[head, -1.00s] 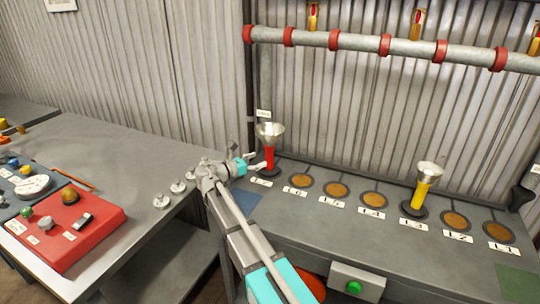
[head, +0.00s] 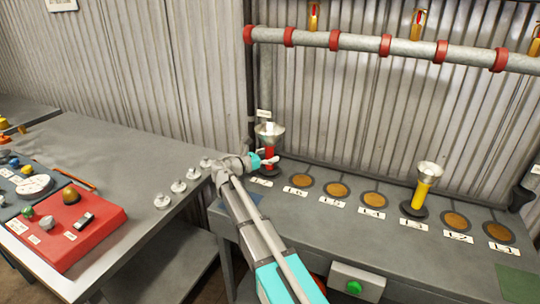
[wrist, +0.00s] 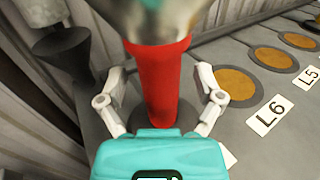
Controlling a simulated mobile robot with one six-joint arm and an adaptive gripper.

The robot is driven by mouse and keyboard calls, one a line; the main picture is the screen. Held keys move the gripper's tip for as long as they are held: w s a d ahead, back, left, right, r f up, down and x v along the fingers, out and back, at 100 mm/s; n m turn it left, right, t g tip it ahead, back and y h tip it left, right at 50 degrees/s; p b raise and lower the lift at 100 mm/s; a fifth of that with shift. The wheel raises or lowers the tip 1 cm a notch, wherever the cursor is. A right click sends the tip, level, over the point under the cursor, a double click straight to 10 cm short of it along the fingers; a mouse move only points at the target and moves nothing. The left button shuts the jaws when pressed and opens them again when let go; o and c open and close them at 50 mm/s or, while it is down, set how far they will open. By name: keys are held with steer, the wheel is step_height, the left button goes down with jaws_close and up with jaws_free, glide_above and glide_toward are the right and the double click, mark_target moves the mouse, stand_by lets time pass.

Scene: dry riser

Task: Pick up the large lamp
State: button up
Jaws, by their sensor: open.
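The large lamp may be the red one with a silver funnel-shaped head (head: 270,134), standing upright at the left end of the grey bench; the frames do not settle which lamp is meant. Its red body (wrist: 160,85) fills the middle of the wrist view. My gripper (wrist: 160,90) is open, with one finger on each side of the red body. I cannot tell whether the fingers touch it. In the head view my gripper (head: 268,160) is at the lamp's lower part and partly hides it. A yellow lamp (head: 424,186) with a silver head stands farther right.
Several round brown pads (head: 336,189) with labels line the bench between and beside the lamps. A pipe with red collars (head: 400,47) runs above. A side table (head: 120,160) at left holds a red box (head: 70,222) and small knobs.

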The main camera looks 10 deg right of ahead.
stand_by(0.4)
jaws_close()
